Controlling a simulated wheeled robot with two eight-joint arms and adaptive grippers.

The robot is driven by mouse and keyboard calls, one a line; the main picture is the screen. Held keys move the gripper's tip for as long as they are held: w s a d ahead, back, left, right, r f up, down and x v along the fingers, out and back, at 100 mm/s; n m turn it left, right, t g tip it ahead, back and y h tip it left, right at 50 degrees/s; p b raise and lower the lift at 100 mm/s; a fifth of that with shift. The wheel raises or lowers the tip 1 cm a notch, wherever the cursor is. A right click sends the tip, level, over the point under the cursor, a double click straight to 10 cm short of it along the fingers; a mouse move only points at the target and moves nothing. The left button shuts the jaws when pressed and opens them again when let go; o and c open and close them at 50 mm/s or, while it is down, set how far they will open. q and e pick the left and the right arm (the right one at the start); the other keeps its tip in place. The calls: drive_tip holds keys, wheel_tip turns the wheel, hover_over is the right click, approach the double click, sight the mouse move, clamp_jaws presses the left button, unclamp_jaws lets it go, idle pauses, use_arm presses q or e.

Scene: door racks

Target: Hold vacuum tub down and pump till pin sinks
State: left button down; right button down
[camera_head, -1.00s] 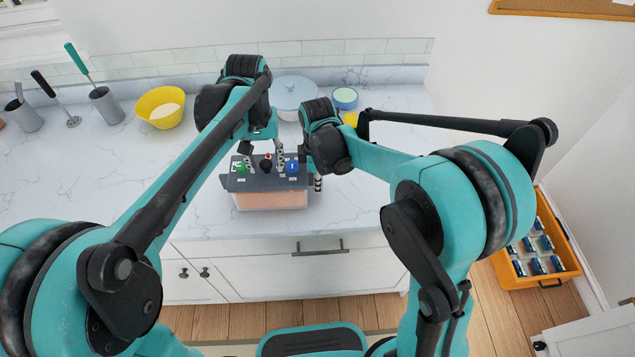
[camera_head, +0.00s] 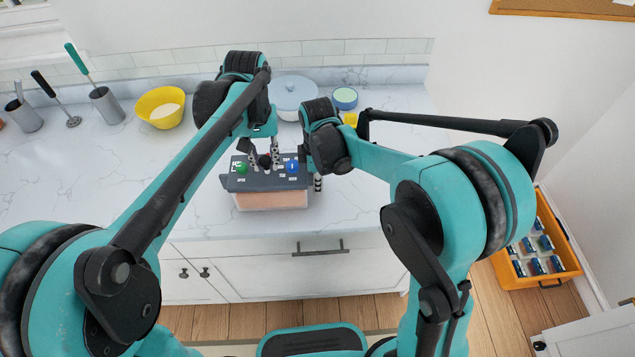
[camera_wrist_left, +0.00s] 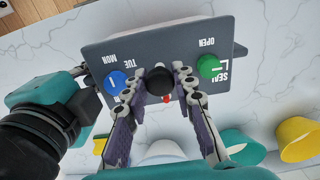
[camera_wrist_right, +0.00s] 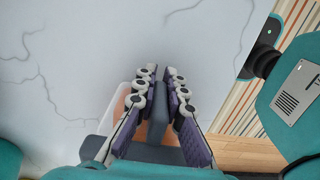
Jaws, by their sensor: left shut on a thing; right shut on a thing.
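The vacuum tub stands on the counter, with a dark grey lid (camera_head: 235,183) over a clear body with pinkish contents (camera_head: 270,201). A black pump knob (camera_wrist_left: 159,82) sits mid-lid, between a green dial (camera_wrist_left: 209,66) by the words OPEN and SEAL and a blue dial (camera_wrist_left: 114,83). A small red pin (camera_wrist_left: 167,99) shows beside the knob; its exact height is unclear. My left gripper (camera_wrist_left: 158,76) has its fingers closed around the knob from both sides. My right gripper (camera_wrist_right: 158,78) is shut on the lid's grey edge (camera_wrist_right: 157,112) at the tub's right side.
A blue-grey lidded pot (camera_head: 294,92) and a round teal-rimmed container (camera_head: 345,98) stand behind my grippers. A yellow bowl (camera_head: 160,106) and utensil cups (camera_head: 107,105) are at the back left. The counter left of the tub is clear. An orange crate (camera_head: 560,275) sits at the lower right.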

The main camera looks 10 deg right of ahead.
use_arm(q)
drive_tip(key=shift+r, duration=1.1)
drive_tip(key=shift+f, duration=1.75)
drive_tip(key=shift+w+r, duration=0.1)
drive_tip(key=shift+r, duration=1.7)
drive_tip(key=shift+f, duration=1.8)
drive_tip(key=c, duration=1.1)
unclamp_jaws()
drive_tip(key=shift+r, duration=0.1)
drive_tip(key=shift+r, duration=3.5)
